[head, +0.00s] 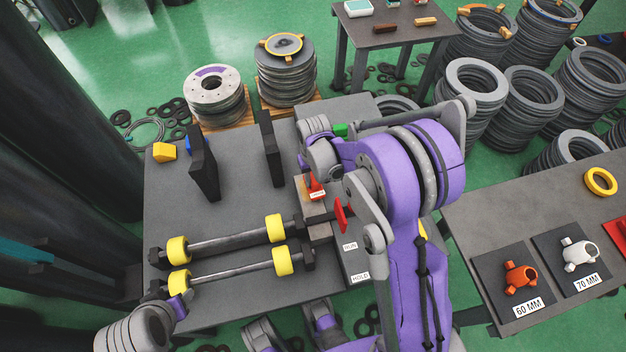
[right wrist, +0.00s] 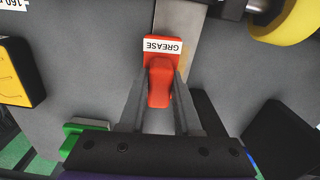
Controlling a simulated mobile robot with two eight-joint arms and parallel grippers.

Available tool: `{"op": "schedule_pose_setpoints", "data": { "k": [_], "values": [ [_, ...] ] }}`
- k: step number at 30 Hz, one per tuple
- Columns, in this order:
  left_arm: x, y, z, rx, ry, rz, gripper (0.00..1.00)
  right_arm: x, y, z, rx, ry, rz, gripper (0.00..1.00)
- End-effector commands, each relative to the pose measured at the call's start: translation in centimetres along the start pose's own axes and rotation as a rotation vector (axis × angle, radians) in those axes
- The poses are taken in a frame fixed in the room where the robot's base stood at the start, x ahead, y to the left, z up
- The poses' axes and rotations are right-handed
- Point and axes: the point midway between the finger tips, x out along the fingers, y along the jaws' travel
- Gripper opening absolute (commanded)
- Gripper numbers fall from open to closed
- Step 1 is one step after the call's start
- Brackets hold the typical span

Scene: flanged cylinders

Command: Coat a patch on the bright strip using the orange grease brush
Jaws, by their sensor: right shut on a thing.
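The orange-red grease brush (right wrist: 160,84), with a white GREASE label, stands between the fingers of my right gripper (right wrist: 161,92), which is shut on its handle. In the head view the brush (head: 311,184) shows beside my right wrist, over the grey bench. The bright strip (right wrist: 184,38) runs past the labelled end of the brush in the right wrist view. In the head view the strip (head: 314,209) is partly covered by the brush. I cannot tell whether the brush touches it. My left arm enters at the bottom left, but its gripper does not show clearly.
Two rods with yellow rings (head: 277,228) lie left of the strip. Dark upright plates (head: 203,162) stand behind them. A red lever (head: 341,215) is close to the right arm. A side table (head: 465,215) stands at right. The bench's left part is partly clear.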

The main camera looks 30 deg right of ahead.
Motion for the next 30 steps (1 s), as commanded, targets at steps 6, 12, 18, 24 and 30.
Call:
{"op": "schedule_pose_setpoints", "data": {
  "k": [6,12,18,24,30],
  "values": [
    [-1.1,0.0,-0.5,0.000,0.004,0.000,0.50,-2.9,0.0,-0.1,-0.002,0.001,0.000,0.00],
    [-2.3,0.0,-1.0,0.000,0.008,0.000,0.50,-4.7,-0.1,-0.3,-0.002,0.001,0.000,0.00],
    [-3.4,0.0,-1.5,0.000,0.012,0.000,0.50,-6.5,-0.2,-0.5,-0.003,0.001,0.000,0.00],
    [-4.4,0.0,-2.0,0.000,0.016,0.000,0.50,-8.1,-0.3,-0.6,-0.004,0.000,0.000,0.00],
    [-4.6,0.0,-2.2,0.000,0.017,0.000,0.50,-8.6,-0.4,-0.7,-0.004,0.000,0.000,0.00]
  ]
}}
